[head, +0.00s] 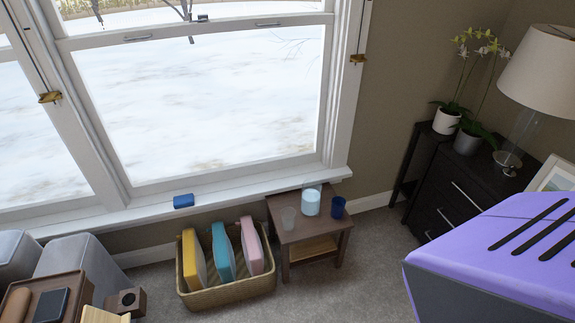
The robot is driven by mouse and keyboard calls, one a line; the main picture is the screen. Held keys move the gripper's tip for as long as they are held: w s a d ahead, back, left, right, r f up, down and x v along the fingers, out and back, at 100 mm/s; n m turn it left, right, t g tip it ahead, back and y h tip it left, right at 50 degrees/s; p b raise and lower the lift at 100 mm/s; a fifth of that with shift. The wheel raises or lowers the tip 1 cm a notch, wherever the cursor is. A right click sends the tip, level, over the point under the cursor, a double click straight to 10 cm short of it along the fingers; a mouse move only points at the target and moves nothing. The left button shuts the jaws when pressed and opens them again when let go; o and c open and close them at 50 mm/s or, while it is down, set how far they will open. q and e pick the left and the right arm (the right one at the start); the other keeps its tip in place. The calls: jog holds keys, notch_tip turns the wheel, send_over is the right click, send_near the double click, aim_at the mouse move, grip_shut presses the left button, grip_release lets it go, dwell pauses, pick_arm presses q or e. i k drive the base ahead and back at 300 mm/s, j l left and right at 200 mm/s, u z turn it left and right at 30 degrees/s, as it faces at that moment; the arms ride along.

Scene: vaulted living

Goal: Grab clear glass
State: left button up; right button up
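A clear glass (288,218) stands upright on the left part of a small brown side table (286,238), below the window. Next to it on the table stand a light blue, whitish cylinder (311,201) and a dark blue cup (338,207). The glass is apart from the dark blue cup, with the cylinder between them. Neither of my grippers is in view.
A woven basket (228,300) with yellow, teal and pink items stands left of the side table. A blue block (183,201) lies on the windowsill. A dark cabinet (452,190) with a lamp (540,70) is at the right. Carpet (350,285) is clear before the table.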

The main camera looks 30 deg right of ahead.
aim_at(288, 214)
jog(key=z, duration=1.05)
